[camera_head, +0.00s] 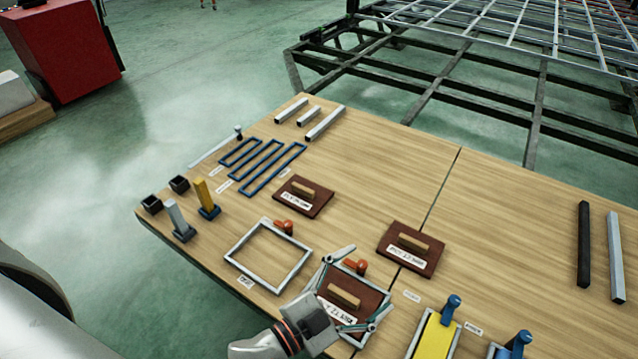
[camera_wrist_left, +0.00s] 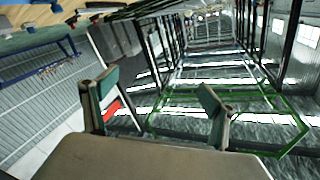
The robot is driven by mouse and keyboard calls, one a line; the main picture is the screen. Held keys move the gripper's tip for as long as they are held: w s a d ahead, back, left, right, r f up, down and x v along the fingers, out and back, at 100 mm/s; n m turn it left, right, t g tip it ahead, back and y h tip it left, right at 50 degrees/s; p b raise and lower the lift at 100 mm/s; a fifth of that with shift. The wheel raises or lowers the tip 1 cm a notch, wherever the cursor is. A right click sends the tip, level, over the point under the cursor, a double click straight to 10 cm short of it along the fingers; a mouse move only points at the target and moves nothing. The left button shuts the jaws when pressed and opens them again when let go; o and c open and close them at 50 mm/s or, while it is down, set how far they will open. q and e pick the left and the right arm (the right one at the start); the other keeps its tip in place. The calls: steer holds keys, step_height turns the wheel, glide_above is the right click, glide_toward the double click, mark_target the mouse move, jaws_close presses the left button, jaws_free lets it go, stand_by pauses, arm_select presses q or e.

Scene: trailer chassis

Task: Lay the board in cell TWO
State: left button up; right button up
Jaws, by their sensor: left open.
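A dark brown board (camera_head: 371,293) with a wooden handle and a white label lies in a grey square frame near the table's front edge; the gripper partly hides both. A second grey frame (camera_head: 236,250) to its left is empty; its small label is unreadable. Two similar boards lie outside the frames, one behind the empty frame (camera_head: 318,204) and one (camera_head: 424,264) right of the filled frame. My left gripper (camera_head: 368,280) is open, with its fingers spread over the board in the frame. In the left wrist view the open fingers (camera_wrist_left: 155,95) have nothing between them.
Orange knobs (camera_head: 355,266) stand by both frames. Blue frames (camera_head: 262,165), grey bars (camera_head: 325,123), and upright yellow and grey blocks (camera_head: 204,193) are at left. A yellow tray (camera_head: 437,337) and dark bar (camera_head: 584,245) are at right. A chassis (camera_head: 460,60) stands behind the table.

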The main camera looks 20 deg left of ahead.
arm_select(q)
steer(key=s+a+f+n+g+y, duration=0.4)
steer(key=s+a+f+n+y, duration=0.3)
steer(key=s+a+f, duration=0.5)
steer(key=a+f, duration=0.3)
steer(key=f, duration=0.1)
steer(key=shift+a+g, duration=0.3)
steer(key=shift+g, duration=0.1)
arm_select(e)
steer(key=shift+s+f, duration=0.2)
steer(key=shift+s, duration=0.2)
steer(key=shift+r, duration=0.1)
arm_select(q)
steer(key=shift+n, duration=0.3)
steer(key=r+p, duration=0.1)
steer(key=p, duration=0.1)
steer(key=r+p, duration=0.2)
steer(key=p, duration=0.1)
steer(key=d+r+p, duration=0.1)
steer(key=r+p, duration=0.1)
steer(key=p, duration=0.1)
steer(key=shift+s+r, duration=0.1)
steer(key=shift+s, duration=0.3)
arm_select(e)
steer(key=shift+m, duration=0.4)
steer(key=r, duration=0.2)
steer(key=a+r, duration=0.1)
steer(key=r, duration=0.2)
steer(key=shift+s+a+r, duration=0.1)
steer(key=shift+s, duration=0.05)
